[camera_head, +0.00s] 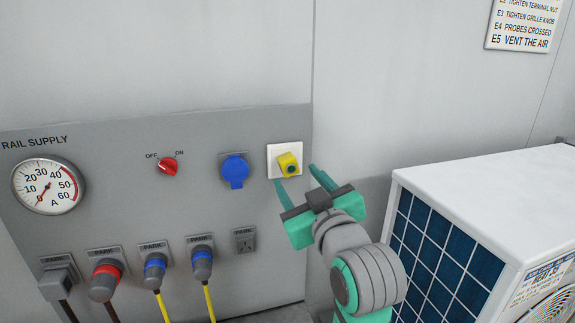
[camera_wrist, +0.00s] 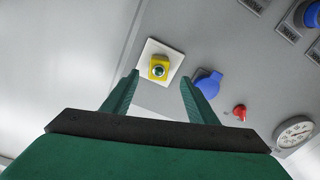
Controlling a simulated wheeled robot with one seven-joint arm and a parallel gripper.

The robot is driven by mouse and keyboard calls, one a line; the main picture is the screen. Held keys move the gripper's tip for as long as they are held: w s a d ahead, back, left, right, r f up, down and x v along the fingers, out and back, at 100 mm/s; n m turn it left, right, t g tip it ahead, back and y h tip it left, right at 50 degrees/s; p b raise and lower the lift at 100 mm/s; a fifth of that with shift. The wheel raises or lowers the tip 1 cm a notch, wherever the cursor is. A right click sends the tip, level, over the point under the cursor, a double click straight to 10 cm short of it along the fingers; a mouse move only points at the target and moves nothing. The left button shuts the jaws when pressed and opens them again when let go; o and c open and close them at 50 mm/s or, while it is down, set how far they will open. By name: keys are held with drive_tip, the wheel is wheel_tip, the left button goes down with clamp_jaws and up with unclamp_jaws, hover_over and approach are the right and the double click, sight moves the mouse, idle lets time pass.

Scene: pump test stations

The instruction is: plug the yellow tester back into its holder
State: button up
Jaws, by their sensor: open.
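The yellow tester (camera_head: 289,164) is at the white square plate (camera_head: 273,151) on the grey panel. It also shows in the wrist view (camera_wrist: 158,68), with a round dark green-ringed face toward the camera. The white plate is behind it in the wrist view (camera_wrist: 147,48). The tester looks slightly tilted on the plate; I cannot tell how deep it sits. My gripper (camera_head: 300,178) is open and empty, with its green fingers pointing at the panel, just right of and below the tester. In the wrist view the tester appears beyond and between the fingertips (camera_wrist: 160,80), apart from them.
Left of the plate are a blue covered socket (camera_head: 234,170), a red OFF/ON knob (camera_head: 168,167) and a gauge (camera_head: 48,186). Below, several plugs sit in PARK sockets, with cables hanging, beside an empty socket (camera_head: 244,240). A white unit with a blue grille (camera_head: 490,185) stands close right of my arm.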

sight(288, 169)
drive_tip(key=x, duration=0.7)
drive_tip(key=shift+w+d+f, duration=0.1)
drive_tip(key=shift+w+d, duration=0.05)
drive_tip(key=shift+d, duration=0.3)
drive_tip(key=shift+a, duration=0.55)
drive_tip(key=shift+d, duration=0.5)
drive_tip(key=shift+w, duration=0.1)
drive_tip(key=shift+d, duration=0.25)
drive_tip(key=shift+s+a, duration=0.3)
drive_tip(key=shift+a, duration=0.55)
drive_tip(key=shift+d, duration=0.1)
